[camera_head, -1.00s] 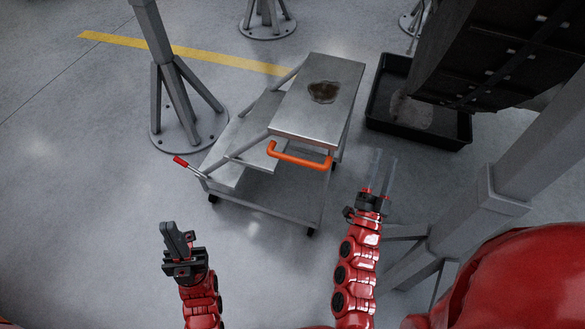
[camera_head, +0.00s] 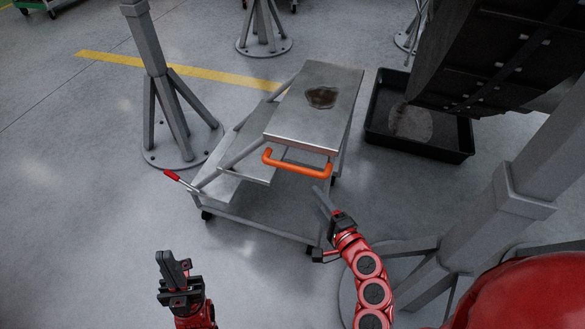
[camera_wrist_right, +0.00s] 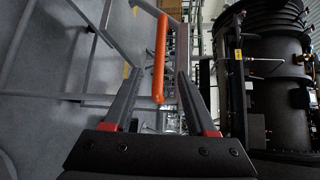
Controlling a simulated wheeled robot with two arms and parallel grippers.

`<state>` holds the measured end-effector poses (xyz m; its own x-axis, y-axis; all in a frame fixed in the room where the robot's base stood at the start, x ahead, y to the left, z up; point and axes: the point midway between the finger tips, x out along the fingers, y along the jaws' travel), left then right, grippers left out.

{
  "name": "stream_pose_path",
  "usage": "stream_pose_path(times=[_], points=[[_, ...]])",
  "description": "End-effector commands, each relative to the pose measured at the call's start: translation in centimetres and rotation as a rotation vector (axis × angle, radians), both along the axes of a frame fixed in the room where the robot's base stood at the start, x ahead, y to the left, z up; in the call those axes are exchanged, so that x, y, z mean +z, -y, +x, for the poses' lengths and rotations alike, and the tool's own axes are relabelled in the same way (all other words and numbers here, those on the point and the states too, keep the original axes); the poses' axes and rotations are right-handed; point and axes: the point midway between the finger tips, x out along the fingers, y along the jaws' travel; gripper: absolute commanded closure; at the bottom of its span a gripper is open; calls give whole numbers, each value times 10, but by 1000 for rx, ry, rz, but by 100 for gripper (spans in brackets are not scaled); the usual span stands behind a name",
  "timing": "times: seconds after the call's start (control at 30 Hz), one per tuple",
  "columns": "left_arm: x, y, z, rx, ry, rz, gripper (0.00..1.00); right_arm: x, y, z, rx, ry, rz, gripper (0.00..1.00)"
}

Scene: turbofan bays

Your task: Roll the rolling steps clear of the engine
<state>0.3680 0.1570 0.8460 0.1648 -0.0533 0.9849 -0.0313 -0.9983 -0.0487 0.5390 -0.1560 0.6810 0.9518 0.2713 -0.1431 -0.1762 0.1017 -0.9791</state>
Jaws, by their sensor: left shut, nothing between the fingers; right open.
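The rolling steps (camera_head: 287,129) are grey metal on small casters, with a dark stain on the top step. An orange handle (camera_head: 298,165) crosses their near edge, and a red-tipped lever (camera_head: 172,175) sticks out at the lower left. My right gripper (camera_head: 321,194) is open and empty, just below the handle's right end. In the right wrist view the orange handle (camera_wrist_right: 160,60) shows between the open fingers (camera_wrist_right: 159,90) and beyond them; contact cannot be told. My left gripper (camera_head: 170,262) is shut and empty, nearer me and clear of the steps.
A grey stand (camera_head: 165,90) is close on the left of the steps. A black drip tray (camera_head: 455,143) lies to the right, under the dark engine (camera_head: 500,50). A thick grey post (camera_head: 510,205) rises near my right arm. The floor (camera_head: 80,210) at left and front is clear.

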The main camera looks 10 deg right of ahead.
Motion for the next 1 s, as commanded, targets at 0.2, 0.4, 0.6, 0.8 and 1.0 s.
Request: stream_pose_path(times=[0.2,0.4,0.6,0.8,1.0], points=[[7,0,0,0,0,0,100,-5,-14,49,2,3,-1,43],[9,0,0,0,0,0,100,-12,-26,93,2,1,-5,43],[8,0,0,0,0,0,100,-19,-35,125,-1,-1,-2,43],[8,0,0,0,0,0,100,-20,-38,141,-5,2,-3,43],[8,0,0,0,0,0,100,-22,-39,143,-5,0,-3,43]])
